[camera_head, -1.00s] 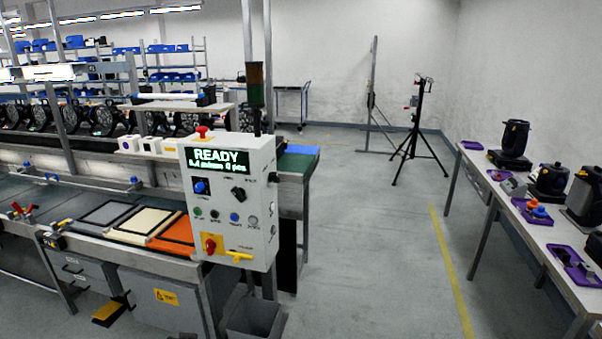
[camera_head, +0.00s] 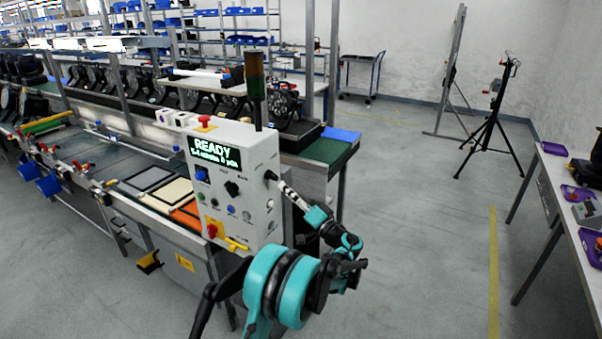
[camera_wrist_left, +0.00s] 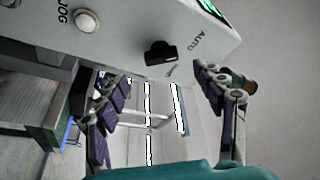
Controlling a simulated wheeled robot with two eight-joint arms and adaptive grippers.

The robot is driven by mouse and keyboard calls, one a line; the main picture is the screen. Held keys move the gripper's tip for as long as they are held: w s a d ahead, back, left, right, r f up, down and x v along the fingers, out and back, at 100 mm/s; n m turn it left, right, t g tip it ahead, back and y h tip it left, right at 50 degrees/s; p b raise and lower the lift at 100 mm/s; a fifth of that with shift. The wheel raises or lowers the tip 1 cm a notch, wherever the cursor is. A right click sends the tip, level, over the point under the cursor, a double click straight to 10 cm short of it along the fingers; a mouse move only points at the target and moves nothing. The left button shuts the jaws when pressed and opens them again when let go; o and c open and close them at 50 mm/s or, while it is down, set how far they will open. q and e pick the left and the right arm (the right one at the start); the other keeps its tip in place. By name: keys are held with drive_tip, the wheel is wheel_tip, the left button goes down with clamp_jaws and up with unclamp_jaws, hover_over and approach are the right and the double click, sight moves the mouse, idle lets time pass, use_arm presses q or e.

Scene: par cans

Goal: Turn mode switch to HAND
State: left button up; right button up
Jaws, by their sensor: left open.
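The control box (camera_head: 225,228) is grey-white with a lit READY display. A black mode knob (camera_head: 270,176) sits on its right-hand face. In the left wrist view the knob (camera_wrist_left: 160,52) has the word AUTO beside it; a HAND label is not readable. My left gripper (camera_head: 284,188) is just to the right of the knob, small in the head view. In the wrist view my left gripper (camera_wrist_left: 163,76) is open, its fingers apart on either side below the knob, not visibly touching it. My right gripper is not in view.
A pale round button (camera_wrist_left: 85,20) marked JOG is near the knob. The front of the box carries another black knob (camera_head: 232,188) and a red and yellow switch (camera_head: 213,229). A signal tower (camera_head: 255,75) rises behind the box. The floor to the right is clear up to a table (camera_head: 560,215).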

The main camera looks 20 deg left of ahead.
sight(274, 178)
use_arm(q)
drive_tip(key=b+x, duration=0.1)
drive_tip(key=x, duration=0.6)
drive_tip(key=shift+w+a+r, duration=0.15)
drive_tip(key=shift+a+r, duration=0.05)
drive_tip(key=shift+a, duration=0.15)
drive_tip(key=c, duration=1.2)
